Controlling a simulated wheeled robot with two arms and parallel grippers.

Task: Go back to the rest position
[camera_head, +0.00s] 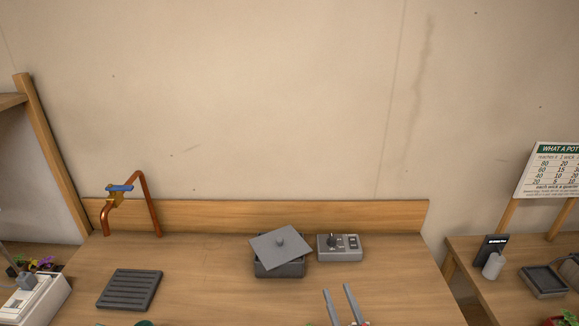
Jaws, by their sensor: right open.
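My right gripper (340,305) shows at the bottom edge, right of the middle. Its two grey fingers stand apart with nothing between them, in front of the wooden counter (205,270). The fingers are apart from the grey control box and the lidded box behind them. My left gripper is not in the picture.
A ribbed dark tray (129,290) and copper tap (150,205) are at left. A side table (480,260) stands right, past a gap.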

